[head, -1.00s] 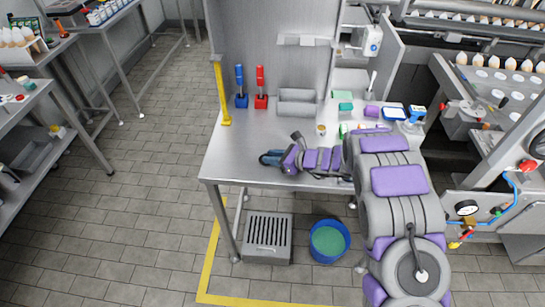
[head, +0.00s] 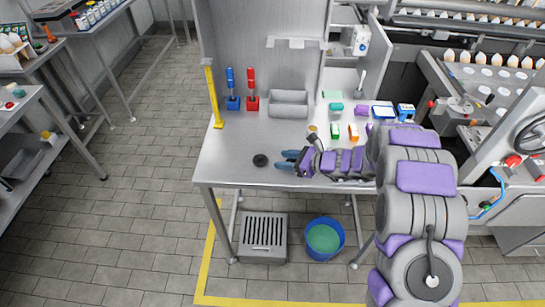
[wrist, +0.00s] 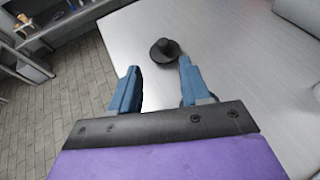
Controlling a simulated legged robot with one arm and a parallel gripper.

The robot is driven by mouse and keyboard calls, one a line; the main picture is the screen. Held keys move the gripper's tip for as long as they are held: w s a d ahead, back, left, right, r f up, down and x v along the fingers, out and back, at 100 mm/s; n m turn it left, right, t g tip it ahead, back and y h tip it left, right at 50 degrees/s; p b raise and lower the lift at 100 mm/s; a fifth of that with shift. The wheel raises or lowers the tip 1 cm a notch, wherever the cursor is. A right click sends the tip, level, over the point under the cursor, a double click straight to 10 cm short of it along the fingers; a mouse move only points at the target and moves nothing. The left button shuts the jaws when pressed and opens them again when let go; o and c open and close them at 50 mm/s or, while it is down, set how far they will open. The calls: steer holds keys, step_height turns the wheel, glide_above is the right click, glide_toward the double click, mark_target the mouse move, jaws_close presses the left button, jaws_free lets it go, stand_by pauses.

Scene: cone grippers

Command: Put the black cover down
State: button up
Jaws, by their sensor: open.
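The black cover (head: 260,160) lies on the steel table (head: 225,165) near its front left part. In the wrist view the black cover (wrist: 165,50) looks like a round disc with a raised knob, resting on the table beyond my fingertips. My gripper (head: 287,160) is just to the right of the cover, apart from it. In the wrist view my gripper (wrist: 160,75) shows two blue fingers spread apart with nothing between them.
A blue-handled tool (head: 231,90) and a red-handled tool (head: 252,90) stand at the back left. A grey bin (head: 288,104) and small coloured boxes (head: 353,132) lie behind my arm. A blue bucket (head: 324,238) stands on the floor.

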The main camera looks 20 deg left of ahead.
steer(key=shift+v, duration=1.9)
steer(key=s+d+r+n+g+h, duration=0.25)
steer(key=s+r+n, duration=0.3)
steer(key=s, duration=0.45)
steer(key=s+d+r+n+g+h, duration=0.25)
steer(key=s+r+n, duration=0.25)
steer(key=s+r, duration=0.3)
steer(key=s+d+r+n+h, duration=0.2)
steer(key=s+d+n+h, duration=0.2)
steer(key=s+d, duration=0.5)
steer(key=s+d+r+n+t+h, duration=0.1)
steer(key=s+d+n+h, duration=0.3)
steer(key=s+d, duration=0.6)
steer(key=s+r+n, duration=0.1)
steer(key=s, duration=0.3)
